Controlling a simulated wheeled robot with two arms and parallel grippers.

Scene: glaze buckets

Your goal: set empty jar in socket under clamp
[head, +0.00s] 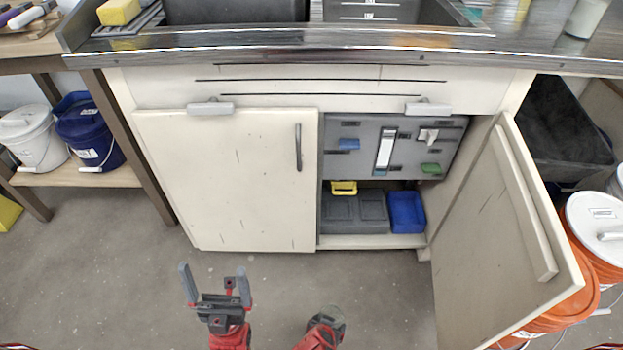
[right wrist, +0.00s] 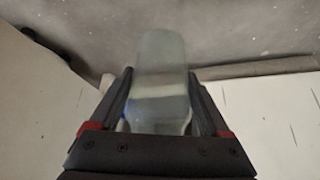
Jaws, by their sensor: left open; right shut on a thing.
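The empty jar (right wrist: 161,85) is a clear, pale, see-through cylinder between the fingers of my right gripper (right wrist: 161,92) in the right wrist view. In the head view the right gripper (head: 328,318) is low in the middle, with the jar (head: 333,312) only faintly visible. My left gripper (head: 214,275) is open and empty in front of the shut cabinet door. A grey panel (head: 360,168) inside the open right side of the cabinet carries a blue piece, a white upright strip, a white piece and a green piece. I cannot tell which part is the clamp or the socket.
The open cabinet door (head: 500,245) juts out at the right. Below the panel are a dark case (head: 354,215) and a blue bin (head: 406,212). Orange buckets (head: 596,236) stand at the far right. The sink counter (head: 300,38) overhangs above. Floor ahead is clear.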

